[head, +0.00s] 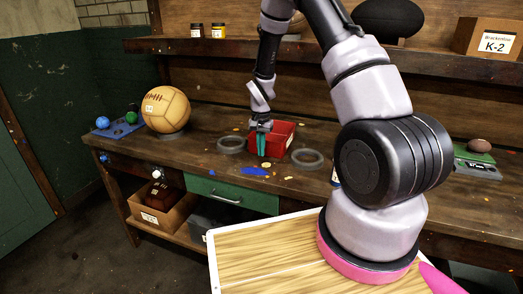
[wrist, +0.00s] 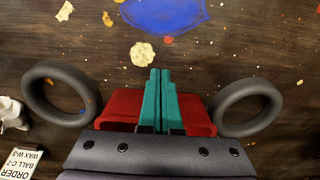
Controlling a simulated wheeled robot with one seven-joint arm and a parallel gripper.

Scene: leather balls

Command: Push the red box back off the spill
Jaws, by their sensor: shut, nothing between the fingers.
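The red box (head: 285,133) stands on the workbench between two dark rings; it also shows behind my fingers in the wrist view (wrist: 122,105). The blue spill (head: 254,171) lies nearer the bench's front edge, with bare wood between it and the box; it is at the top of the wrist view (wrist: 165,12). My gripper (head: 262,146) points down at the box's front, its teal fingers together and empty. In the wrist view the fingertips (wrist: 158,75) overlap the box and reach past its near edge toward the spill. I cannot tell whether they touch the box.
The left ring (head: 231,145) and right ring (head: 308,159) flank the box closely. Scraps are scattered around the spill. A tan leather ball (head: 166,109) sits on the bench at left. A shelf (head: 225,46) with jars and a K-2 box (head: 489,38) runs above the back.

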